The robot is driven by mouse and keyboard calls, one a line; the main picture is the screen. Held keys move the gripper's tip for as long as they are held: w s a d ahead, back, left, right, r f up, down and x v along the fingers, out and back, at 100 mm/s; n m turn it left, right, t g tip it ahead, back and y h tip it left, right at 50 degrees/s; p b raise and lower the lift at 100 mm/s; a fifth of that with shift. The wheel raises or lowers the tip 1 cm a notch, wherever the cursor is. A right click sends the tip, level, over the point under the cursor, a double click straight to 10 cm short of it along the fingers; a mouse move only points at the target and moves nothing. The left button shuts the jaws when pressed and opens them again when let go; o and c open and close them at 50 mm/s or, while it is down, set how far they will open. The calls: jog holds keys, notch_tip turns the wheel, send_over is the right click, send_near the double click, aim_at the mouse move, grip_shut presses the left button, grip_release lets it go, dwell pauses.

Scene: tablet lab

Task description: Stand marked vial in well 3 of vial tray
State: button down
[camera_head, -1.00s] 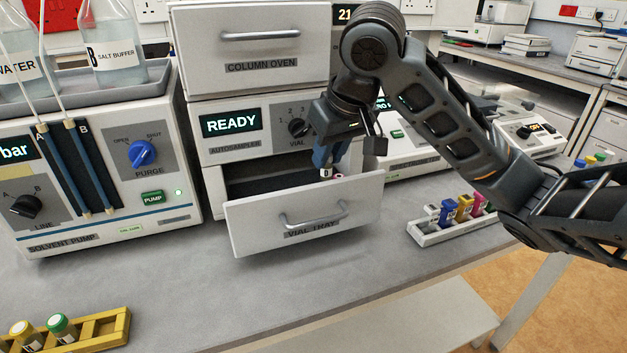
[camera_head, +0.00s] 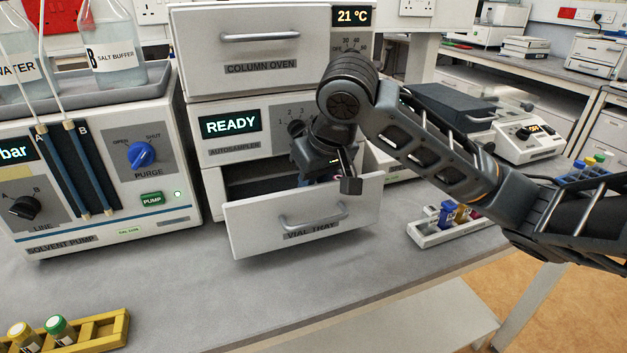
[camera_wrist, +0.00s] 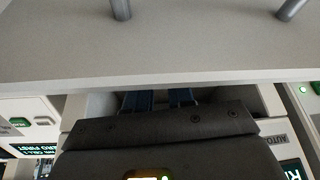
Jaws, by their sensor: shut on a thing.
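The vial tray drawer (camera_head: 305,215) is pulled out below the autosampler panel. My gripper (camera_head: 325,178) reaches down into it behind its front panel, mostly covered by my wrist. In the wrist view my two blue fingers (camera_wrist: 160,100) point into the drawer, and their tips are hidden by the drawer front (camera_wrist: 170,45). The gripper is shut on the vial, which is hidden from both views. The wells and their numbers cannot be seen.
The column oven (camera_head: 250,45) stands above the autosampler, with the solvent pump (camera_head: 110,190) at left. A white rack (camera_head: 430,235) with capped vials stands right of the drawer, and a yellow rack (camera_head: 105,330) at front left.

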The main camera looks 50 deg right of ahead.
jog(key=c, duration=1)
grip_release()
jog(key=p+v, duration=0.2)
jog(key=v, duration=1)
jog(key=shift+a+r+p, duration=0.1)
jog(key=shift+p, duration=0.3)
